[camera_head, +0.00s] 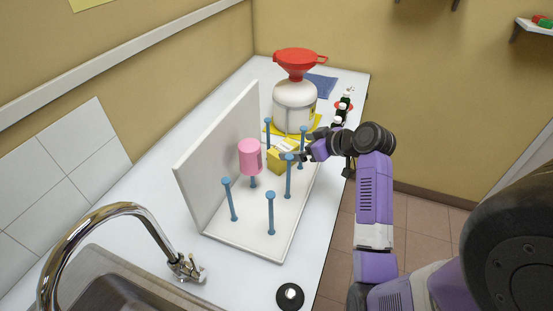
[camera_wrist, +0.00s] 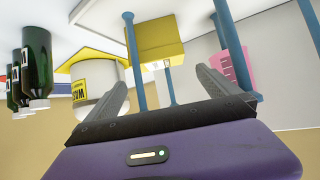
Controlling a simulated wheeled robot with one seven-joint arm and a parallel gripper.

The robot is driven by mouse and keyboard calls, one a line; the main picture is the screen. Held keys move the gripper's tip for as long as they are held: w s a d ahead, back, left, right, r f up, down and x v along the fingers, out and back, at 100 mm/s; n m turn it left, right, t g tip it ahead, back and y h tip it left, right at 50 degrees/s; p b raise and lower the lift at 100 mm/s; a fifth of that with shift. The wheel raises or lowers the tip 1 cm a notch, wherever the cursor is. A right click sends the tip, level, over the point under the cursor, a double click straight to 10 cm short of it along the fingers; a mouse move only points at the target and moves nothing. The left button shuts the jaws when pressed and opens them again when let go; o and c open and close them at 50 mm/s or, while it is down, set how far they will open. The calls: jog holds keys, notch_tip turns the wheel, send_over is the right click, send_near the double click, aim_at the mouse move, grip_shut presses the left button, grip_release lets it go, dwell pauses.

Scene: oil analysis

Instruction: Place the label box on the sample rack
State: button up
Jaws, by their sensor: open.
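The label box (camera_head: 283,160) is a yellow box with a white patch on top. It appears to sit on the base of the sample rack (camera_head: 252,236), among the blue pegs toward its far end. The rack is a white board with a tall white back panel and several upright blue pegs. My gripper (camera_head: 299,157) is at the rack's right side, close to the box. In the wrist view, which looks inverted, the box (camera_wrist: 155,40) lies beyond the open, empty fingers (camera_wrist: 166,88), apart from them. A blue peg (camera_wrist: 135,62) stands in front of the box there.
A pink cup (camera_head: 250,157) hangs on a peg left of the box. A white jug (camera_head: 294,105) with a red funnel (camera_head: 297,62) stands behind the rack. Dark bottles (camera_head: 341,112) line the counter's right edge. A sink and faucet (camera_head: 120,211) are at front left.

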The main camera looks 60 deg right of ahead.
aim_at(284, 148)
jog(key=shift+f+p+x, duration=0.25)
jog(key=shift+p+x, duration=0.55)
jog(key=shift+x, duration=2.35)
jog(key=shift+s, duration=0.25)
jog(key=c, duration=1.6)
jog(key=shift+c, duration=0.7)
jog(key=shift+r, duration=0.15)
